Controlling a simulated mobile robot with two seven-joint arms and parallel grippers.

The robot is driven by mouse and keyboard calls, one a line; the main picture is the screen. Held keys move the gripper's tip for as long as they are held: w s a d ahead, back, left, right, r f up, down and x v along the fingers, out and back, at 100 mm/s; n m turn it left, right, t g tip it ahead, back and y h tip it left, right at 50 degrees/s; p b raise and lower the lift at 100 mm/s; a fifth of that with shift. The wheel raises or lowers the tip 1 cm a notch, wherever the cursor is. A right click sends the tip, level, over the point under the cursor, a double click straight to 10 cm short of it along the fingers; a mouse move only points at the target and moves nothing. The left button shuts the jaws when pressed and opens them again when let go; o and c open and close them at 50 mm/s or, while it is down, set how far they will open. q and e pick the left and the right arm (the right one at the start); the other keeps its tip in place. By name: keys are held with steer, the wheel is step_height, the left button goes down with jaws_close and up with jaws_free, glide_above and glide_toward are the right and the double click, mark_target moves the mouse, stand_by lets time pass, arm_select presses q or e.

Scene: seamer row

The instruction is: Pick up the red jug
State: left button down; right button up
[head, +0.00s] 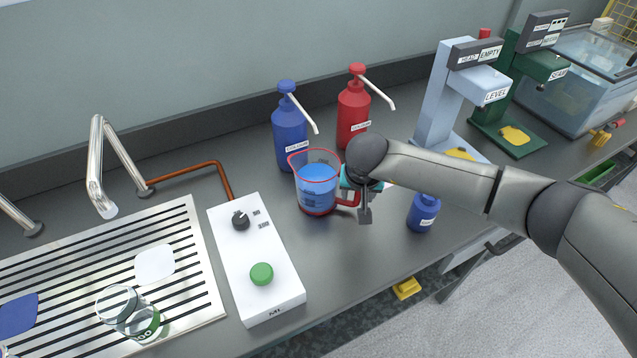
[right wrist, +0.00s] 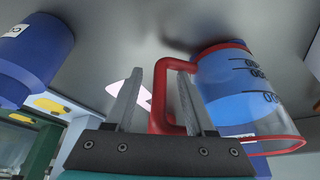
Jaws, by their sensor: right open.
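The jug (head: 317,185) is clear with a red rim, red base and red handle, and holds blue liquid. It stands upright on the grey counter, right of the white control box. My right gripper (head: 364,208) is at its handle side, partly hidden by my own wrist. In the right wrist view the jug (right wrist: 235,95) fills the right side. Its red handle (right wrist: 161,95) lies between the two open fingers of my right gripper (right wrist: 160,100), close to the right finger. Whether they touch is unclear. My left gripper is not in view.
Blue (head: 289,130) and red (head: 352,112) pump bottles stand behind the jug. A small blue bottle (head: 424,214) stands to the right. The white box (head: 255,262) with a green button, a drain tray (head: 185,255) and a tap (head: 98,165) are left. The counter in front of the jug is clear.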

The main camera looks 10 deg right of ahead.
steer(key=shift+c, duration=0.2)
jaws_close()
stand_by(1.1)
steer(key=shift+w+r, duration=0.1)
steer(key=shift+r, duration=0.05)
